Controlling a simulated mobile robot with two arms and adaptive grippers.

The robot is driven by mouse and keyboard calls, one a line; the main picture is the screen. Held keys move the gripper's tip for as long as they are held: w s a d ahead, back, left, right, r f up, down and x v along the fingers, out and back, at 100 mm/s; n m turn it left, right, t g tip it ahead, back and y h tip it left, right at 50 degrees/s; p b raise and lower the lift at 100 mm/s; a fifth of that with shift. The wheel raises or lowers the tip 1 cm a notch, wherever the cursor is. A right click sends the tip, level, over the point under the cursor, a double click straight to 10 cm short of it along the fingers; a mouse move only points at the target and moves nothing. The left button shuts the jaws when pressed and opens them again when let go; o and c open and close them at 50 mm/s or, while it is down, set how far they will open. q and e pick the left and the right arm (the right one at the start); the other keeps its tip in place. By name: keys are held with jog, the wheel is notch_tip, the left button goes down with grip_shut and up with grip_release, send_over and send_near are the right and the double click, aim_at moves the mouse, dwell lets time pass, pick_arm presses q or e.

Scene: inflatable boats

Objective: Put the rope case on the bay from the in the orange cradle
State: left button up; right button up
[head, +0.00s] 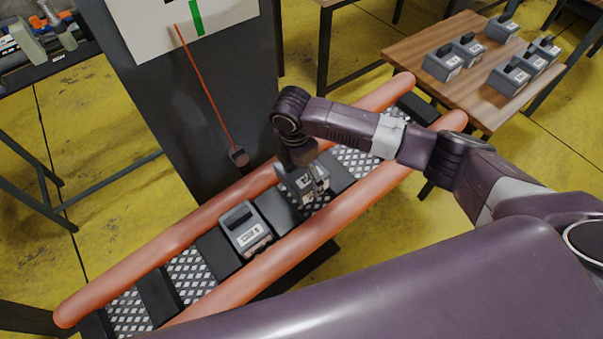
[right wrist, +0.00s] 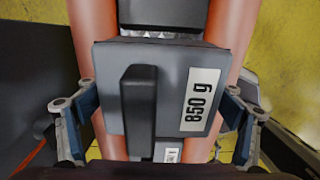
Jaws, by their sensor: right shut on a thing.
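The orange cradle (head: 190,232) is two long orange tubes with dark slats and metal mesh bays between them. My right gripper (head: 308,180) is over its middle, shut on a grey case (right wrist: 165,60) with a black handle. In the right wrist view the fingers hold its two sides, and its white label reads 850 g. I cannot tell whether the case rests on the cradle. A second grey case (head: 245,230) sits in the cradle, just left of the held one. My left gripper is not in view.
A wooden table (head: 415,55) at the upper right carries several similar grey cases (head: 443,63). A dark panel (head: 190,110) with an orange cord and a black block (head: 238,156) stands behind the cradle. Mesh bays at the cradle's lower left are empty.

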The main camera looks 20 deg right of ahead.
aim_at(303, 179)
jog(key=shift+w+d+f+b, duration=0.15)
jog(key=shift+f+b, duration=1.45)
jog(key=shift+b, duration=0.15)
jog(key=shift+w+d+f+b, duration=0.15)
jog(key=shift+f+b, duration=0.55)
jog(key=shift+f, duration=1.45)
